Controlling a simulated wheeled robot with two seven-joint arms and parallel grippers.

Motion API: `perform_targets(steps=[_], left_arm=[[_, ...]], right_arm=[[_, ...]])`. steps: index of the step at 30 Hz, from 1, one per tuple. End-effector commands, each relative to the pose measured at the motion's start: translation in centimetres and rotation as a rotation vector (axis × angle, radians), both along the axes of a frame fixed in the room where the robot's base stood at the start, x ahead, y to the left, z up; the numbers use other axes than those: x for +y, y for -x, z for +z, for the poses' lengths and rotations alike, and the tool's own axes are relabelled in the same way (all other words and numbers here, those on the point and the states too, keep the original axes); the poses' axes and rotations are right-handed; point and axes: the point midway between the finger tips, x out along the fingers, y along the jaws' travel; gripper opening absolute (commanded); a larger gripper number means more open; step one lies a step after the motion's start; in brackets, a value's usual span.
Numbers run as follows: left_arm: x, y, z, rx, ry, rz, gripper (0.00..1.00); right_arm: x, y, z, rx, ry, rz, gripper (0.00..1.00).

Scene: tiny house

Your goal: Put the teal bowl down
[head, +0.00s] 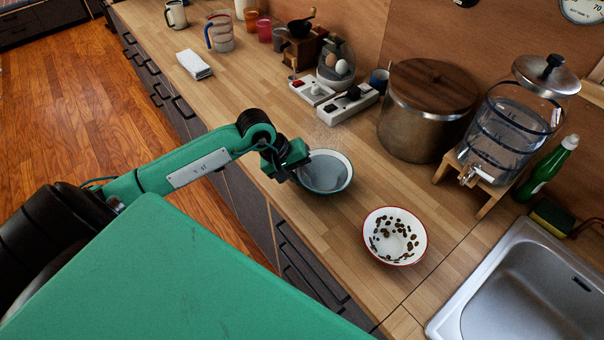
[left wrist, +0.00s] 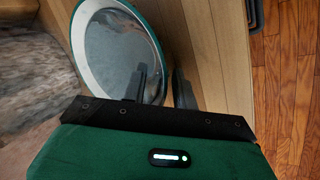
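The teal bowl (head: 325,173) is teal outside with a pale inside and looks upright, at the wooden counter near its front edge. I cannot tell for sure whether its base touches the counter. It fills the upper left of the left wrist view (left wrist: 112,45). My left gripper (head: 291,170) is at the bowl's left rim. In the left wrist view its two fingers (left wrist: 160,86) stand apart, one inside the bowl and one outside, with the rim between them. My right gripper is out of view.
A red-rimmed bowl (head: 394,245) with dark spots stands to the right. Behind are a steel pot with a wooden lid (head: 428,118), a power strip (head: 347,106) and a water dispenser (head: 508,125). A sink (head: 530,290) lies at lower right. The counter between the bowls is clear.

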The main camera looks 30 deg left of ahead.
Motion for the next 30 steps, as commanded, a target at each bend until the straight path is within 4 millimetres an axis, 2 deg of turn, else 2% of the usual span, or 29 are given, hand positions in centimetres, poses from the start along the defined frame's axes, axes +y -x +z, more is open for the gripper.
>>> perform_targets(steps=[9, 11, 24, 30], left_arm=[[0.0, 0.0, 0.4, 0.000, 0.000, 0.001, 0.28], [0.4, 0.2, 0.7, -0.001, -0.002, 0.000, 0.28], [3.5, 2.5, 7.2, -0.003, -0.005, 0.002, 0.28], [4.4, 3.3, 9.4, -0.001, -0.002, 0.001, 0.28]], right_arm=[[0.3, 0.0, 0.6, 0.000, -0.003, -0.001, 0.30], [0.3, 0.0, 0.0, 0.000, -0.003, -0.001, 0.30], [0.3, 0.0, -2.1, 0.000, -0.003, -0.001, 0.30], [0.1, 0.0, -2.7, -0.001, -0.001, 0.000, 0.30]])
